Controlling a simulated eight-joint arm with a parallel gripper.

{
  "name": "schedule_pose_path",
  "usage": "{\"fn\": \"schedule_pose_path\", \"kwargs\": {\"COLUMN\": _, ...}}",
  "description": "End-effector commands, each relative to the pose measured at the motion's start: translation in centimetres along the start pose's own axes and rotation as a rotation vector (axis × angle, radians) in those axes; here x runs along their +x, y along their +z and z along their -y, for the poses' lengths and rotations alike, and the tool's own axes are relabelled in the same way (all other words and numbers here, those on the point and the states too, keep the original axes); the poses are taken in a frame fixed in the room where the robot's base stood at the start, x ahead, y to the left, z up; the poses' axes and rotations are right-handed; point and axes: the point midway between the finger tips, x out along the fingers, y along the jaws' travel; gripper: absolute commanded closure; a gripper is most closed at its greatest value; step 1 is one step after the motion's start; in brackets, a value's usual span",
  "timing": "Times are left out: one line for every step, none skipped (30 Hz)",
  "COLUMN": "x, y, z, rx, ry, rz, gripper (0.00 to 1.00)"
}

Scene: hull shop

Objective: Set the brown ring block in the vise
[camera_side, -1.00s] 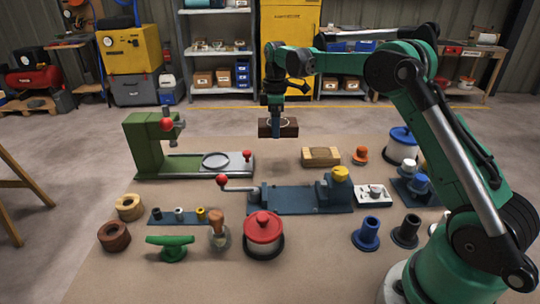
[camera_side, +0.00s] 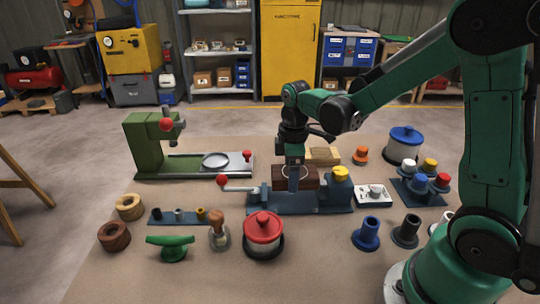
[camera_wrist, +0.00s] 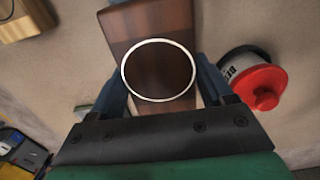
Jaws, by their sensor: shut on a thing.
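The brown ring block (camera_side: 309,177) is a dark brown bar with a white ring mark on its top. My gripper (camera_side: 293,184) points down and is shut on it, with a blue finger across its near side. In the wrist view the block (camera_wrist: 150,22) lies between the two blue fingers (camera_wrist: 158,88), its white ring in full view. The blue-grey vise (camera_side: 312,204) has a red-knobbed handle at left and a yellow knob at right. The block appears over the vise, between its two ends. I cannot tell whether it touches the bed.
A red-lidded pot (camera_side: 263,232) stands in front of the vise. A pale wooden block (camera_side: 324,155) lies behind it. A green press (camera_side: 150,145) stands at back left, and a white switch box (camera_side: 373,194) sits right of the vise. Blue and black flanged pieces are at front right.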

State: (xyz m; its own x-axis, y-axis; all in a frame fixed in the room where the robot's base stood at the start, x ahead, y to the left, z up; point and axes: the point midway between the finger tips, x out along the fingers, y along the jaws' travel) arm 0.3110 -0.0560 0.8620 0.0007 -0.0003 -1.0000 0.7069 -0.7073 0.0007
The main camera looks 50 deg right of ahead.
Motion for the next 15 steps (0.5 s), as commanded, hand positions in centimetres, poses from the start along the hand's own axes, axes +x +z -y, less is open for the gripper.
{"fn": "schedule_pose_path", "kwargs": {"x": 0.6, "y": 0.0, "z": 0.0, "rx": 0.000, "ry": 0.000, "rz": 0.000, "gripper": 0.84}}
{"fn": "schedule_pose_path", "kwargs": {"x": 0.9, "y": 0.0, "z": 0.0, "rx": 0.000, "ry": 0.000, "rz": 0.000, "gripper": 0.84}}
{"fn": "schedule_pose_path", "kwargs": {"x": 1.4, "y": 0.0, "z": 0.0, "rx": 0.000, "ry": 0.000, "rz": 0.000, "gripper": 0.84}}
{"fn": "schedule_pose_path", "kwargs": {"x": 1.7, "y": 0.0, "z": -0.1, "rx": 0.000, "ry": 0.000, "rz": 0.000, "gripper": 0.84}}
{"fn": "schedule_pose_path", "kwargs": {"x": 1.9, "y": 0.0, "z": -0.1, "rx": 0.000, "ry": 0.000, "rz": 0.000, "gripper": 0.84}}
{"fn": "schedule_pose_path", "kwargs": {"x": 2.3, "y": 0.0, "z": -0.1, "rx": 0.000, "ry": 0.000, "rz": 0.000, "gripper": 0.84}}
{"fn": "schedule_pose_path", "kwargs": {"x": 2.5, "y": 0.0, "z": -0.1, "rx": 0.000, "ry": 0.000, "rz": 0.000, "gripper": 0.84}}
{"fn": "schedule_pose_path", "kwargs": {"x": 2.7, "y": 0.0, "z": -0.1, "rx": 0.000, "ry": 0.000, "rz": 0.000, "gripper": 0.84}}
{"fn": "schedule_pose_path", "kwargs": {"x": 3.0, "y": 0.0, "z": -0.1, "rx": 0.000, "ry": 0.000, "rz": 0.000, "gripper": 0.84}}
{"fn": "schedule_pose_path", "kwargs": {"x": 3.1, "y": 0.0, "z": 0.0, "rx": 0.000, "ry": 0.000, "rz": 0.000, "gripper": 0.84}}
{"fn": "schedule_pose_path", "kwargs": {"x": 3.2, "y": 0.0, "z": 0.0, "rx": 0.000, "ry": 0.000, "rz": 0.000, "gripper": 0.84}}
{"fn": "schedule_pose_path", "kwargs": {"x": 3.4, "y": 0.0, "z": 0.0, "rx": 0.000, "ry": 0.000, "rz": 0.000, "gripper": 0.84}}
{"fn": "schedule_pose_path", "kwargs": {"x": 3.4, "y": 0.0, "z": 0.0, "rx": 0.000, "ry": 0.000, "rz": 0.000, "gripper": 0.84}}
{"fn": "schedule_pose_path", "kwargs": {"x": 3.5, "y": 0.0, "z": 0.0, "rx": 0.000, "ry": 0.000, "rz": 0.000, "gripper": 0.84}}
{"fn": "schedule_pose_path", "kwargs": {"x": 3.5, "y": 0.0, "z": 0.0, "rx": 0.000, "ry": 0.000, "rz": 0.000, "gripper": 0.84}}
